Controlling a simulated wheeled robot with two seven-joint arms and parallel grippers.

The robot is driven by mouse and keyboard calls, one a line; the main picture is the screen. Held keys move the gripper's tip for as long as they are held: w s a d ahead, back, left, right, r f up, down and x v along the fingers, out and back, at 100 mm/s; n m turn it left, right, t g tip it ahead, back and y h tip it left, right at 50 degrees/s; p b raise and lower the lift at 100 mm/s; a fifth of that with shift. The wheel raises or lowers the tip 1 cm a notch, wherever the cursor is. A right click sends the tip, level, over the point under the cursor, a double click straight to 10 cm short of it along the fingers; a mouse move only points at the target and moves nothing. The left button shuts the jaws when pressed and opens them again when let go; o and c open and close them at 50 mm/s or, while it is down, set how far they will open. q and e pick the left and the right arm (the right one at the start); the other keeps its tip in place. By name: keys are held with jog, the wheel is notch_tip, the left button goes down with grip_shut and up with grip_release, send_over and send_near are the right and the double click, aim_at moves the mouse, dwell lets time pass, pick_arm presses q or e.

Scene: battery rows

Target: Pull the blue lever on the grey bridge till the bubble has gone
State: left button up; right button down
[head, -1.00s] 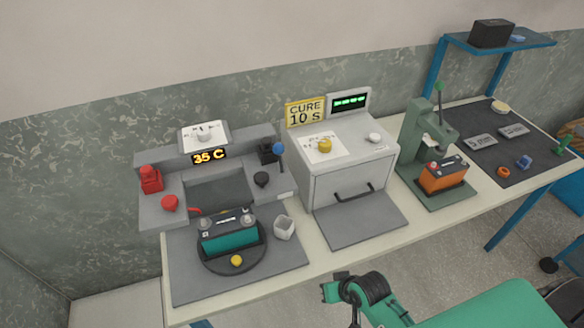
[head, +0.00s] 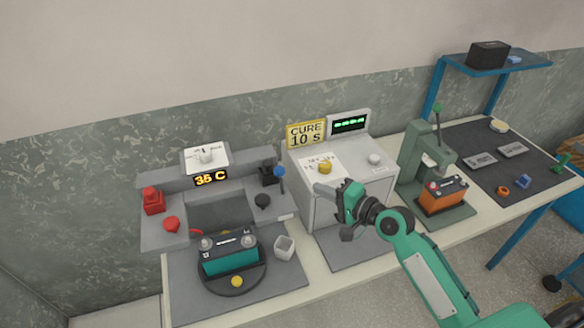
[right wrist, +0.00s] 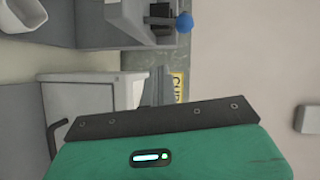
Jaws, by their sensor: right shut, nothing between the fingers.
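The blue lever (head: 279,171) is a blue ball on a short stem, on a dark mount at the right end of the grey bridge (head: 156,237). It stands about upright. The blue ball also shows at the top of the right wrist view (right wrist: 184,22). My right gripper (head: 322,189) is shut and empty, in front of the white oven, to the right of the lever and a little lower in the picture, apart from it. My left gripper is not in view. I cannot make out a bubble in either view.
A teal battery (head: 230,255) sits on a round dark turntable in front of the bridge. A white cup (head: 284,247) stands beside it. The white oven (head: 325,212) is right of the bridge. A green press (head: 412,160) with an orange battery (head: 442,197) stands further right.

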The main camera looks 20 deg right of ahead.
aim_at(281, 180)
jog(key=shift+m+t, duration=0.7)
jog(key=shift+m, duration=0.2)
jog(key=w+d+r, duration=0.2)
jog(key=r, duration=0.1)
jog(key=shift+a, duration=0.1)
jog(key=w+a+p, duration=0.5)
jog(key=a+p, duration=0.1)
jog(key=a, duration=0.1)
jog(key=shift+w+a+f, duration=0.25)
jog(key=shift+w+a, duration=0.05)
jog(key=shift+w, duration=0.05)
